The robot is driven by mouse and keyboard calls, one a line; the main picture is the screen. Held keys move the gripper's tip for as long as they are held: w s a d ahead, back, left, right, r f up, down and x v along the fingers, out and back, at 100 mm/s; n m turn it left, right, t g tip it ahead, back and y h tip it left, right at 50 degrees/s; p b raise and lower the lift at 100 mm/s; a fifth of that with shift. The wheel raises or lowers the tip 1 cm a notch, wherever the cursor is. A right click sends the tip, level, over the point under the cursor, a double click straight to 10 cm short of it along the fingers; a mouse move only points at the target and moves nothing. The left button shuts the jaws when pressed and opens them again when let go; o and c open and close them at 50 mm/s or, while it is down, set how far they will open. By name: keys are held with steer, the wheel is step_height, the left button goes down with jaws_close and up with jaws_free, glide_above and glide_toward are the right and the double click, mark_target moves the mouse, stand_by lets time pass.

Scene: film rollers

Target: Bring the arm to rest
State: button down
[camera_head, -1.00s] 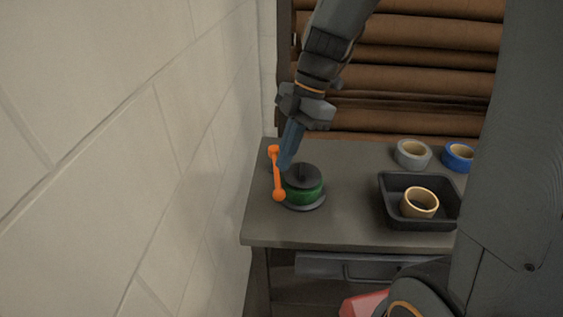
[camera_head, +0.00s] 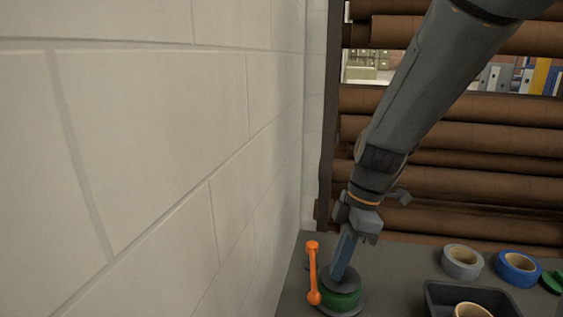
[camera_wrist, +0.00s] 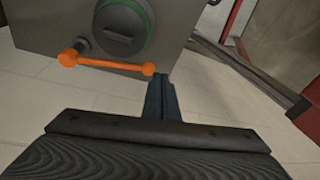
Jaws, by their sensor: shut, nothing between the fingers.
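My gripper (camera_head: 340,272) points down at the left end of the table, its blue fingers shut with nothing between them. An orange crank handle (camera_head: 313,275) stands just left of the fingers. In the wrist view the closed fingers (camera_wrist: 162,98) are near the right knob of the orange handle (camera_wrist: 106,65), and the round holder (camera_wrist: 123,26) is beyond it. I cannot tell whether the fingertips touch anything.
A pale block wall (camera_head: 150,150) rises close on the left. On the grey table (camera_head: 395,275) are a black tray (camera_head: 435,292) with a tan tape roll (camera_head: 472,311), a grey tape roll (camera_head: 462,262) and a blue one (camera_head: 518,268). Brown rolls (camera_head: 450,175) fill a rack behind.

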steer(key=s+d+f+m+t+h, duration=0.2)
steer(key=s+d+f+m, duration=0.2)
steer(key=m, duration=1.3)
steer(key=s+d, duration=0.1)
steer(key=d, duration=0.1)
steer(key=shift+s+d+h, duration=0.3)
steer(key=shift+s+h, duration=0.1)
